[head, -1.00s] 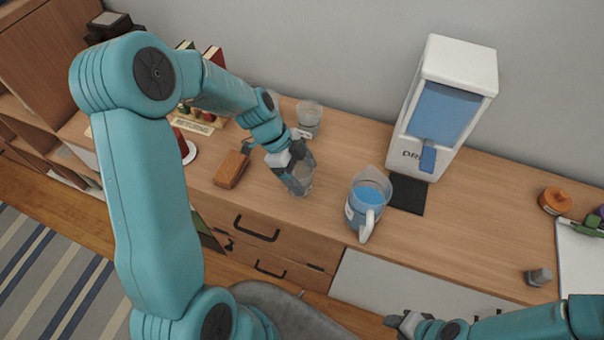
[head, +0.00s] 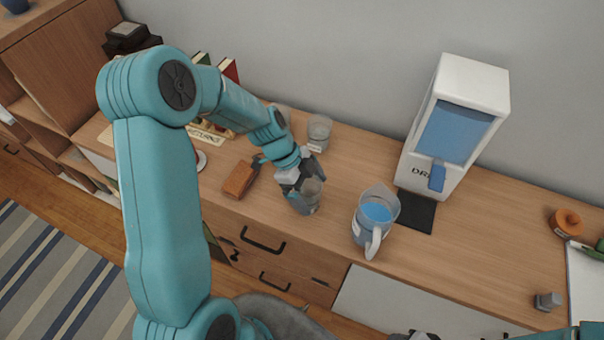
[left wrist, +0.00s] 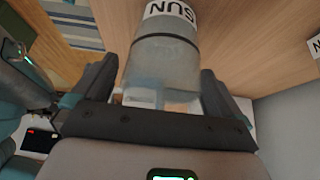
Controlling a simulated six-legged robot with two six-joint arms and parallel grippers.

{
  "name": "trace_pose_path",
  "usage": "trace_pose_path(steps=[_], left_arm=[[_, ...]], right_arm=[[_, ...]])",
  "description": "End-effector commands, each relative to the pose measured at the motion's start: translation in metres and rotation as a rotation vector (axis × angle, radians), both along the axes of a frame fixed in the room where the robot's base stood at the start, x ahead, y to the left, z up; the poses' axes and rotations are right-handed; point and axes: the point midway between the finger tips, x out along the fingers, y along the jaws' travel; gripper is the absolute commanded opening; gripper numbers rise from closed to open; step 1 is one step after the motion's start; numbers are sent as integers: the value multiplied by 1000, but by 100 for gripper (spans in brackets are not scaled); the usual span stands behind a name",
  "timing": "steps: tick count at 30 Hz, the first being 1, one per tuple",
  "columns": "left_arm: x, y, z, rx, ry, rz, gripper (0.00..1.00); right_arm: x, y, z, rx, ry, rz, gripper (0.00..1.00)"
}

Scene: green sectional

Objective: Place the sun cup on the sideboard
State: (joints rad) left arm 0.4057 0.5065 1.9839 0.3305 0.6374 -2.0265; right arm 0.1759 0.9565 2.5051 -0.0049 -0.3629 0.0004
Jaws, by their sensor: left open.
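The sun cup (head: 311,194) is a clear grey cup standing on the wooden sideboard (head: 345,262), near its front edge. In the left wrist view the cup (left wrist: 165,52) shows a white label reading SUN. My left gripper (head: 302,190) is open at the cup. In the left wrist view its two dark fingers (left wrist: 160,88) lie on either side of the cup's near end, with a gap visible at least on the left. My right gripper (head: 420,336) barely shows at the bottom edge, and its jaws cannot be made out.
A pitcher (head: 371,232) of blue liquid stands right of the cup, before a white dispenser (head: 480,80) with a dark mat (head: 418,215). Another clear cup (head: 318,134) is behind. A brown block (head: 239,180) lies left. An orange jar (head: 565,224) and grey piece (head: 547,300) are right.

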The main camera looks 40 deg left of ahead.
Motion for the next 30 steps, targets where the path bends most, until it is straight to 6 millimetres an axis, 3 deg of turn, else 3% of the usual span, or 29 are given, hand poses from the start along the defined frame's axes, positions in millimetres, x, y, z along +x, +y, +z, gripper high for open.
trace_pose_path(steps=[9,15,30], left_arm=[[-7,37,62,5,-9,5,100],[-11,53,91,3,-5,4,100],[-13,58,101,2,-2,1,100]], right_arm=[[0,0,-10,0,1,0,43],[0,0,-12,0,1,0,43],[0,0,-12,0,1,0,43]])
